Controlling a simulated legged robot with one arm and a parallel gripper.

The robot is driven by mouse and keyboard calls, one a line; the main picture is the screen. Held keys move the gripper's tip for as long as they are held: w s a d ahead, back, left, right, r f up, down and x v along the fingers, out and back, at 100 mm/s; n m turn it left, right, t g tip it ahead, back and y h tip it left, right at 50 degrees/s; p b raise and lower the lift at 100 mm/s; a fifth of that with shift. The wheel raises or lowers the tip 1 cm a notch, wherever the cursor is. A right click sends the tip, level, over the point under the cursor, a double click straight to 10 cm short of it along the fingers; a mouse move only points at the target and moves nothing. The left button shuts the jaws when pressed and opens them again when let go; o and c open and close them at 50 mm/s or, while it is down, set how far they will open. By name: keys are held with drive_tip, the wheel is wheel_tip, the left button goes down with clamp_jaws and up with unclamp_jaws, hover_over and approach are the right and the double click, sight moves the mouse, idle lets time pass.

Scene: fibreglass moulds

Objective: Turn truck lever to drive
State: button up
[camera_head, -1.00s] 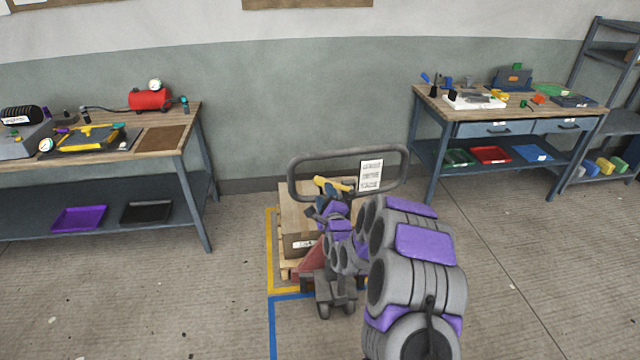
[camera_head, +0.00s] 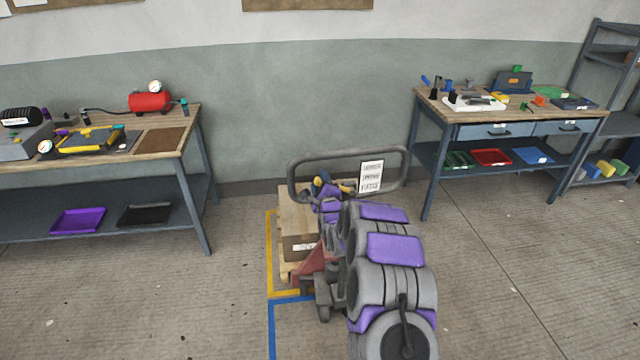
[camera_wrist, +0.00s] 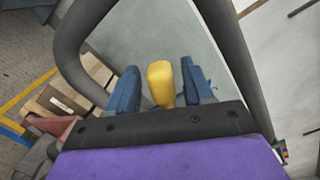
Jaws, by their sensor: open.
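The pallet truck has a dark grey loop handle (camera_head: 350,152) and a red body (camera_head: 316,261). A yellow lever (camera_wrist: 161,84) stands inside the handle loop in the wrist view. My gripper (camera_wrist: 160,70) is open, with one blue finger on each side of the lever. A gap shows on each side, so the fingers do not appear to press on it. In the head view my gripper (camera_head: 324,186) is small inside the loop, and my arm hides much of the truck. The lever's base is hidden by my gripper.
A cardboard box (camera_head: 297,222) sits on a pallet against the wall, within yellow floor tape (camera_head: 270,255). A white label card (camera_head: 371,176) hangs in the handle loop. Workbenches stand left (camera_head: 180,150) and right (camera_head: 430,104).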

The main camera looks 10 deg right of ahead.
drive_tip(key=shift+c, duration=0.3)
clamp_jaws()
drive_tip(key=shift+f, duration=0.1)
drive_tip(key=f+n, duration=0.2)
drive_tip(key=a+f+n, duration=0.1)
drive_tip(key=f+n, duration=0.2)
drive_tip(key=shift+a+f+n, duration=0.2)
drive_tip(key=shift+f+n, duration=0.1)
drive_tip(key=shift+f, duration=0.05)
